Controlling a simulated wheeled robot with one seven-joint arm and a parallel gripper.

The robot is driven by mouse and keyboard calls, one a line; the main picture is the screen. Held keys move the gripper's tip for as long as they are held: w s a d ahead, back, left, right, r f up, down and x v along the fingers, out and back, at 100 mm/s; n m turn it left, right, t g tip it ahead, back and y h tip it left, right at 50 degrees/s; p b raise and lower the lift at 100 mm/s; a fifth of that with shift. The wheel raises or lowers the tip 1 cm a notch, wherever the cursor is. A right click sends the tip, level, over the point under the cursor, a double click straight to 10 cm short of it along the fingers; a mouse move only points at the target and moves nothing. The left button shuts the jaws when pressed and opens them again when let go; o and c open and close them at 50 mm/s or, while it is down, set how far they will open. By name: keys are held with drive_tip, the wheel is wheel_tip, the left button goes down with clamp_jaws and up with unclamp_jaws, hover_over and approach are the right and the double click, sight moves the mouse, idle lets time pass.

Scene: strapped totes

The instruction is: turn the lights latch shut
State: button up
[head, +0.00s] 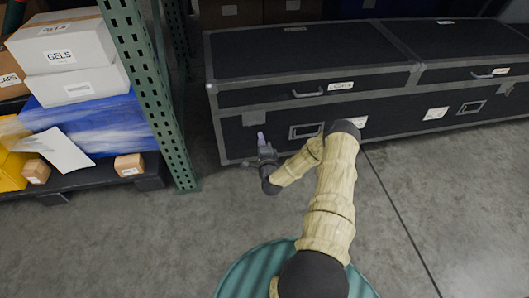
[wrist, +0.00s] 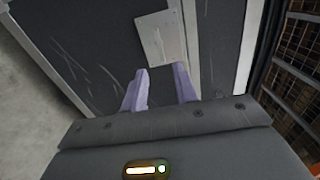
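A black road case with grey metal edges (head: 300,92) carries a small tag reading "LIGHTS" (head: 341,85) on its lid front, near a lid handle (head: 308,94). A framed metal fitting (head: 304,131) sits on its front face, partly behind my arm; I cannot tell whether it is the latch or how it is turned. My gripper (head: 261,136) is in front of the case's left front, near a pale plate (head: 253,117). In the wrist view my gripper (wrist: 161,75) has its two lilac fingers apart with nothing between them. A pale plate (wrist: 160,38) lies just beyond the fingertips.
A second black case (head: 480,78) adjoins on the right, with its own handle and fitting. A green rack post (head: 155,90) stands left, beside boxes labelled GELS (head: 60,56) and a blue wrapped load (head: 90,122). The concrete floor in front is clear.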

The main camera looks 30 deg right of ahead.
drive_tip(key=p+v, duration=0.1)
drive_tip(key=v, duration=0.6)
drive_tip(key=shift+p, duration=0.3)
drive_tip(key=shift+s+a, duration=0.1)
drive_tip(key=w+a+r+n+g+y, duration=0.1)
drive_tip(key=a+r+n+g+y, duration=0.8)
drive_tip(key=n, duration=0.6)
drive_tip(key=s+a+r+n+g+h, duration=0.2)
drive_tip(key=s+a+r+n+g, duration=0.15)
drive_tip(key=s+r, duration=0.65)
drive_tip(key=s+a+r+n+g+h, duration=0.2)
drive_tip(key=s+a+r+n, duration=0.15)
drive_tip(key=s+r, duration=0.65)
drive_tip(key=w+r+p+v, duration=0.1)
drive_tip(key=w+p+v, duration=0.2)
drive_tip(key=p+v, duration=1.4)
drive_tip(key=w+p+v, duration=0.4)
drive_tip(key=p+v, duration=1.3)
drive_tip(key=p, duration=0.3)
drive_tip(key=shift+a+r+m, duration=0.2)
drive_tip(key=shift+r+m, duration=0.1)
drive_tip(key=shift+r, duration=0.3)
